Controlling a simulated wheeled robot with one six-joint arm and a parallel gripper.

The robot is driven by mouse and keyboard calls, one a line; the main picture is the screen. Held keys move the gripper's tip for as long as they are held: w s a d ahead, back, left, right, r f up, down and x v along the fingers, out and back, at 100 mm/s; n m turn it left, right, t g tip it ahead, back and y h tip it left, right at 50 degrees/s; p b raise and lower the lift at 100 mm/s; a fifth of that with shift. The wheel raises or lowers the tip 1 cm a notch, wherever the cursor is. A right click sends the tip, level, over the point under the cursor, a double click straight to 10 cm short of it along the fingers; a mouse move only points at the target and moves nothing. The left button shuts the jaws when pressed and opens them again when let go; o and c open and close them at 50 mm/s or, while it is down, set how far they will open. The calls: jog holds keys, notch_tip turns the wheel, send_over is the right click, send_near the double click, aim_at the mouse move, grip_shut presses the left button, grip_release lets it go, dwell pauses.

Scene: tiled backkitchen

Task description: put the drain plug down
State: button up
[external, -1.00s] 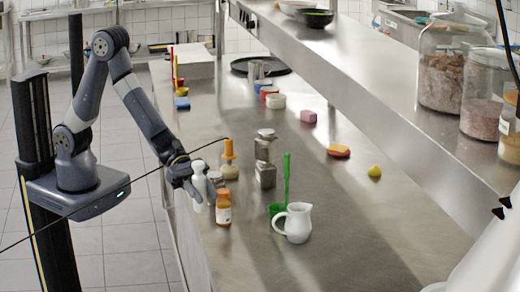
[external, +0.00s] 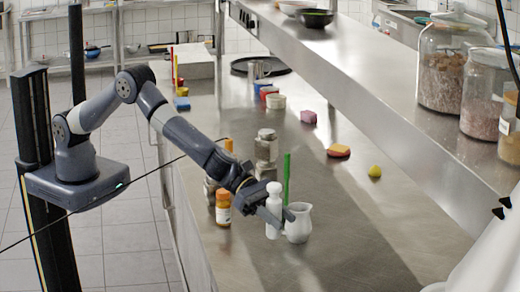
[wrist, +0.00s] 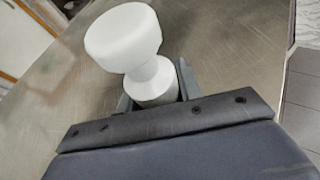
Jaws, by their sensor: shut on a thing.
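My gripper (external: 274,206) is shut on a white, waisted, mill-shaped thing (external: 273,194), held upright over the counter. In the wrist view it (wrist: 125,38) has a wide round head and a narrow neck, with its lower part between the jaws. I cannot tell whether its base touches the steel counter (external: 335,255). I see nothing that clearly looks like a drain plug apart from what this held thing may be. A white jug (external: 299,224) stands close to its right.
An orange-capped bottle (external: 223,208) stands to the left, partly near my arm. A green upright handle (external: 287,178) and a metal-lidded jar (external: 266,150) are behind. A sponge (external: 339,151) and a yellow thing (external: 375,171) lie farther right. The front right counter is bare.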

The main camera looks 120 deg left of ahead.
jog(key=shift+w+d+r, duration=0.15)
jog(key=shift+w+r, duration=0.1)
jog(key=shift+w, duration=0.35)
notch_tip(320, 180, down, 10)
jog(key=b, duration=0.8)
jog(key=shift+f, duration=0.1)
jog(key=o, duration=1)
